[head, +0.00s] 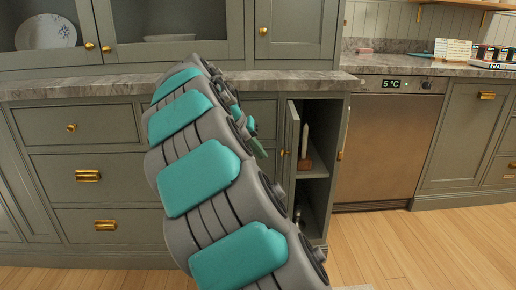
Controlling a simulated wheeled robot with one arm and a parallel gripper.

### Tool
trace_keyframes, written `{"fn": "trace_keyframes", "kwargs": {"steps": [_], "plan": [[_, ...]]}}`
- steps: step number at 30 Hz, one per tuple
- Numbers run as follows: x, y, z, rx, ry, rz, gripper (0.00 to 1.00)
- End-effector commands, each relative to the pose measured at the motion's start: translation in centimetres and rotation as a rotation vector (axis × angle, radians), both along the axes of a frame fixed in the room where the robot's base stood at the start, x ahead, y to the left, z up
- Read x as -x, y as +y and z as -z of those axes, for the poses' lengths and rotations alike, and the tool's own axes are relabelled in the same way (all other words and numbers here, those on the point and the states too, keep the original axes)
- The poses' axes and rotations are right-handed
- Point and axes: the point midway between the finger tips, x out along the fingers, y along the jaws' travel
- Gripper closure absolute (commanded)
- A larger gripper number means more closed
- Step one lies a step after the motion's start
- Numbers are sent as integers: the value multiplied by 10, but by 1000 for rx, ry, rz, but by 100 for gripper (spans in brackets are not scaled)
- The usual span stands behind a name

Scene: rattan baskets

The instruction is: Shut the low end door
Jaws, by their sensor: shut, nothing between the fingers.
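The low end door (291,150) is a narrow grey-green cabinet door at the right end of the counter, left of the steel appliance. It stands open, seen nearly edge-on at the left side of its opening, with a small brass knob on its outer face. The lower part of the door is hidden behind my arm. My gripper (258,148) is mostly hidden behind my arm; only a small part shows, left of the door. It is shut and empty. I cannot tell whether it touches the door.
Inside the open cabinet (321,110) a white upright item with a brown base stands on a shelf. Drawers (90,165) line the left. A marble counter (80,86) runs above. A steel appliance (386,145) stands to the right. The wooden floor (440,250) is clear at the right.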

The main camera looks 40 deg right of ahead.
Motion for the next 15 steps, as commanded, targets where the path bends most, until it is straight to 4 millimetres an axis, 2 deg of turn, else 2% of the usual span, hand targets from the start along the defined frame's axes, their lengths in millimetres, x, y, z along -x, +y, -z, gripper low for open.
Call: {"fn": "trace_keyframes", "kwargs": {"steps": [9,15], "plan": [[0,-38,49,0,2,2,100],[16,-59,46,0,-1,1,100]]}}
